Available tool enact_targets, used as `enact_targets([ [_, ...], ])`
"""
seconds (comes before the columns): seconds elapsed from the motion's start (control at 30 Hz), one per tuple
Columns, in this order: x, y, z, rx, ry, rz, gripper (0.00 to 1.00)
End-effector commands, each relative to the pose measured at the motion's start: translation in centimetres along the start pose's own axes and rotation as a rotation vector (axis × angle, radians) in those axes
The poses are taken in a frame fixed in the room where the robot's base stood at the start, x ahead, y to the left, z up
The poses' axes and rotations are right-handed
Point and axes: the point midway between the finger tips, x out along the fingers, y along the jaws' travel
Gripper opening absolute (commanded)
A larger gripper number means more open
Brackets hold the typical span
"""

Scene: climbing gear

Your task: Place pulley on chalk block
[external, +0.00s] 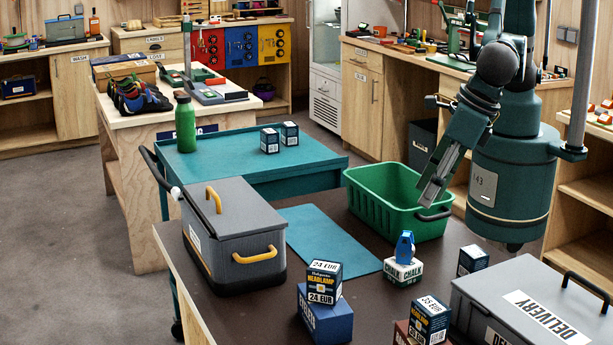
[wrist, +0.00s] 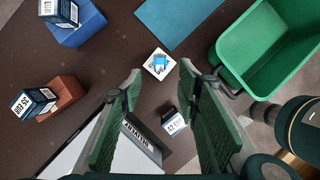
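The blue pulley (external: 405,245) rests upright on top of the white chalk block (external: 403,271) on the dark table. In the wrist view, the pulley (wrist: 159,62) lies over the chalk block (wrist: 149,67), between and beyond my fingertips. My gripper (external: 432,192) is above and slightly right of the pulley in the external view, apart from it. In the wrist view, my gripper (wrist: 160,76) has its two green-padded fingers spread wide with nothing held between them.
A green basket (external: 390,205) stands just behind the chalk block. A small box (external: 473,261) and the grey delivery case (external: 530,300) stand to the right. Headlamp boxes (external: 320,284) sit in front, and a grey toolbox (external: 235,240) stands left. A blue mat (external: 325,240) lies clear.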

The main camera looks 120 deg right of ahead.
Motion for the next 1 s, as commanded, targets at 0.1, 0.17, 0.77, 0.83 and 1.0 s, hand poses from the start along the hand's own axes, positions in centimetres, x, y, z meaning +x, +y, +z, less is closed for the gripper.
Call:
enact_targets([
  [0.1,-0.1,-0.1,0.1,0.004,0.001,0.001,0.33],
  [0.17,-0.1,-0.2,0.3,0.012,0.002,0.002,0.33],
  [0.77,-4.2,-6.9,7.8,0.438,0.066,0.059,0.33],
  [0.83,-4.7,-8.0,8.8,0.506,0.076,0.068,0.33],
  [1.0,-6.0,-10.8,11.0,0.671,0.103,0.088,0.33],
])
